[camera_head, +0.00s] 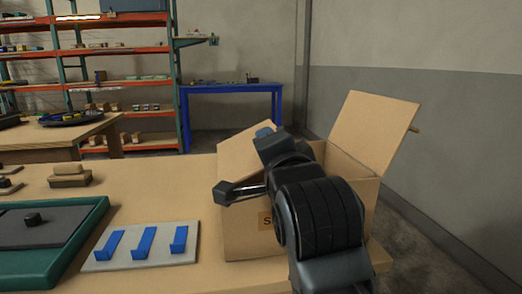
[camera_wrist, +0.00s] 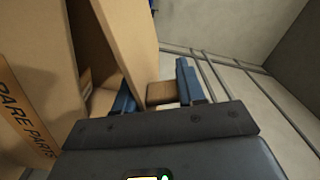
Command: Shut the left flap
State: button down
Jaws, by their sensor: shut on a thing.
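The cardboard box (camera_head: 240,233) stands at the right end of the table with its top open. Its left flap (camera_head: 243,148) stands up at a tilt, partly hidden by my arm. In the wrist view the left flap (camera_wrist: 128,35) rises beside the box wall (camera_wrist: 30,60). My gripper (camera_head: 265,132) is at the flap's upper edge, with only a bit of blue finger showing. In the wrist view my gripper's blue fingers (camera_wrist: 157,88) are on either side of a small wooden tab (camera_wrist: 161,93) at the flap and shut on it.
The box's right flap (camera_head: 372,132) stands open, leaning right, with a small peg on its edge. A board with blue hooks (camera_head: 143,248) and a green tray (camera_head: 85,237) lie left of the box. Wooden blocks (camera_head: 69,177) sit farther back. A wall is at the right.

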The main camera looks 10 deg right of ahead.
jog(key=shift+d+f+b, duration=0.35)
jog(key=shift+f+b, duration=0.05)
jog(key=shift+f, duration=0.5)
jog(key=c, duration=0.8)
grip_release()
jog(key=shift+s, duration=0.1)
jog(key=s, duration=0.7)
jog(key=shift+s, duration=0.35)
jog(key=shift+a, duration=0.1)
